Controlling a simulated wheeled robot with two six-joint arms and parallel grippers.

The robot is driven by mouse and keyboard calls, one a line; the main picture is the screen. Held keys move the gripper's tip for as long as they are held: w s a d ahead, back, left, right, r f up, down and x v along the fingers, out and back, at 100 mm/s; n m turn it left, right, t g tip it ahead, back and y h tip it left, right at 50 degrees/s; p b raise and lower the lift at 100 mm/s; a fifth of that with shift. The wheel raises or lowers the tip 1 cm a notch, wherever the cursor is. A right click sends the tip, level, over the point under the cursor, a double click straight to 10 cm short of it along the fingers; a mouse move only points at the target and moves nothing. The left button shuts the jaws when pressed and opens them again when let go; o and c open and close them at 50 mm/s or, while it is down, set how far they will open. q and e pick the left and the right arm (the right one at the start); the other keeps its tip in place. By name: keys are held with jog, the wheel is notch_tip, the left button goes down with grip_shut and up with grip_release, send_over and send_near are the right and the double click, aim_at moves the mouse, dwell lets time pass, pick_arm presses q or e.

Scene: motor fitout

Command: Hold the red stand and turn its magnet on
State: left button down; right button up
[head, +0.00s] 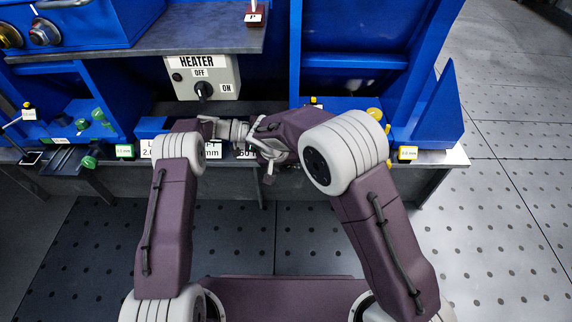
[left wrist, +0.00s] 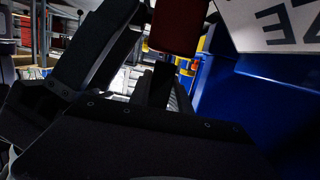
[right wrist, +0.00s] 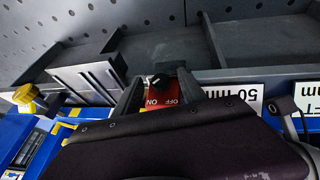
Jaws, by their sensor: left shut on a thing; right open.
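The red stand shows in the right wrist view as a red block (right wrist: 168,94) with a black knob (right wrist: 160,81) and the words ON and OFF. I cannot tell which word the knob points to. A red part of the stand also shows in the left wrist view (left wrist: 178,26). My left gripper (head: 222,129) is shut on the stand; its grip is dark and partly hidden. My right gripper (head: 262,136) is open, with its fingers on either side of the knob. In the head view the two grippers meet above the bench front, and the arms hide the stand.
A heater box (head: 202,78) with an OFF/ON knob stands behind the grippers. A small red piece (head: 254,12) with a white label is on the grey upper shelf (head: 215,36). Blue holders with green and yellow parts flank the work spot. The floor at right is clear.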

grip_shut()
jog(key=shift+a+f+h, duration=0.1)
jog(key=shift+a+h, duration=0.05)
jog(key=shift+h, duration=0.55)
grip_release()
jog(key=v, duration=1.2)
